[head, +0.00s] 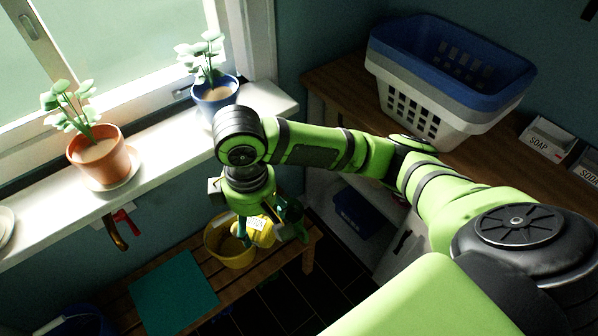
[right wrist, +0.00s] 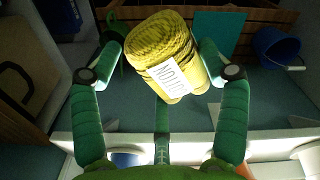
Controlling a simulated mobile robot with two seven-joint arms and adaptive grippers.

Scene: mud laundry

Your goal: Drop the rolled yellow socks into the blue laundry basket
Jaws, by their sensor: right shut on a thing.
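The rolled yellow socks (right wrist: 165,45) carry a white printed label and sit between the two green fingers of my right gripper (right wrist: 160,65), which is shut on them. In the head view the socks (head: 261,231) hang in my right gripper (head: 268,226) beside a yellow bucket, below the windowsill. The blue laundry basket (head: 405,38) is the top one of a stack with grey and white baskets, on the wooden counter at the upper right. My right gripper is well left of it and lower. My left gripper is not in view.
The yellow bucket (head: 222,255) and a teal mat (head: 172,292) are on a slatted wooden bench. Potted plants (head: 100,155) (head: 214,95) stand on the windowsill (head: 160,160). A tap (head: 117,230) sticks out below the sill.

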